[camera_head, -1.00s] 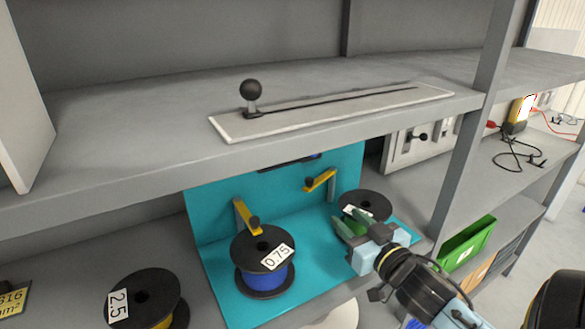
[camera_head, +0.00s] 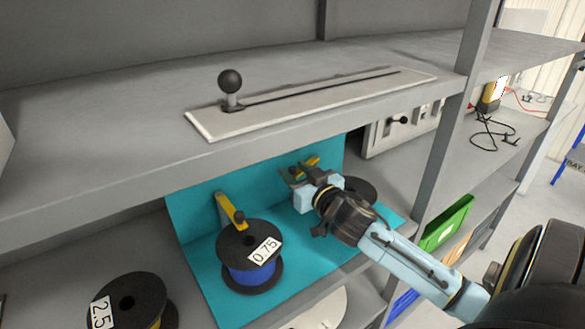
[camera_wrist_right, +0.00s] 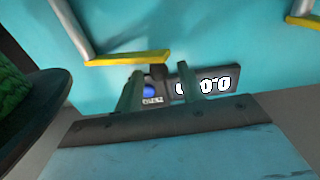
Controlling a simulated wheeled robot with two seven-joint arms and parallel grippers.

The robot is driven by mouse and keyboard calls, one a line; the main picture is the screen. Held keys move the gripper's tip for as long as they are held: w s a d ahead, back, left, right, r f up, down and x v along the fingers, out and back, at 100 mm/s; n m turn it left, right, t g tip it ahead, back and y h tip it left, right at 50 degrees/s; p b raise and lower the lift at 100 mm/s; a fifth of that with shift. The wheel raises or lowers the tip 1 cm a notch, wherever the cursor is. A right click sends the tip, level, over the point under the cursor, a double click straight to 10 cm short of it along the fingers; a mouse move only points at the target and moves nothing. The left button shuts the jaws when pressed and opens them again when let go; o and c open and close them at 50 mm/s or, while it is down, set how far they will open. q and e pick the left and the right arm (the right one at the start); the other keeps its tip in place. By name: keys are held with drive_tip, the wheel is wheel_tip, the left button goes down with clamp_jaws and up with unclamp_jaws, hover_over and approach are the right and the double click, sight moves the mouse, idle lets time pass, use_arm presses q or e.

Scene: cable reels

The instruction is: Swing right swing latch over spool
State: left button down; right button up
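The right swing latch is a yellow arm with a black knob, on the turquoise backboard (camera_head: 190,195). In the head view it shows beyond my right gripper (camera_head: 297,172). In the right wrist view its yellow arm (camera_wrist_right: 127,58) runs from a grey post to the knob (camera_wrist_right: 158,72). My right gripper's fingers (camera_wrist_right: 160,90) are apart, with the knob between or just beyond them; contact cannot be told. The right spool (camera_head: 360,190) is partly hidden behind my arm; its green winding (camera_wrist_right: 18,100) shows at the wrist view's left. My left gripper is not in view.
The left swing latch (camera_head: 230,210) stands behind the blue 0.75 spool (camera_head: 250,262). A 2.5 spool (camera_head: 130,302) is further left. A grey shelf (camera_head: 90,165) with a slider plate (camera_head: 300,104) lies above. A shelf post (camera_head: 450,130) and green bin (camera_head: 447,222) are right.

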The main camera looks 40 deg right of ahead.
drive_tip(key=shift+w+d, duration=0.15)
drive_tip(key=shift+w, duration=0.7)
clamp_jaws()
